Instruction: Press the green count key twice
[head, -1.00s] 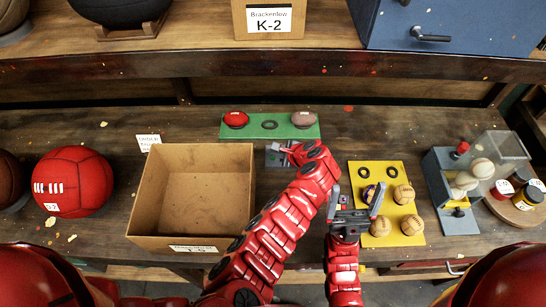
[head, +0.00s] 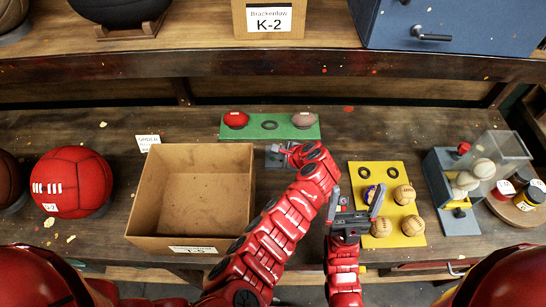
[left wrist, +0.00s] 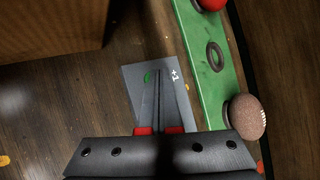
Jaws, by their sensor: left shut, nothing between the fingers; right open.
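The grey count plate (left wrist: 137,72) lies on the bench and carries a small green key (left wrist: 148,77) and a white "+1" mark. In the head view the plate (head: 271,161) sits just right of the cardboard box, partly hidden by my left arm. My left gripper (left wrist: 159,72) is shut and empty, with its fingertips over the plate just right of the green key. I cannot tell whether they touch the plate.
An open cardboard box (head: 148,205) stands left of the plate. A green strip (head: 289,132) with a red ball (head: 236,120) and a brown ball (head: 303,119) lies behind it. The yellow board (head: 365,169) holds several tan balls. A grey ball device (head: 462,222) stands at right.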

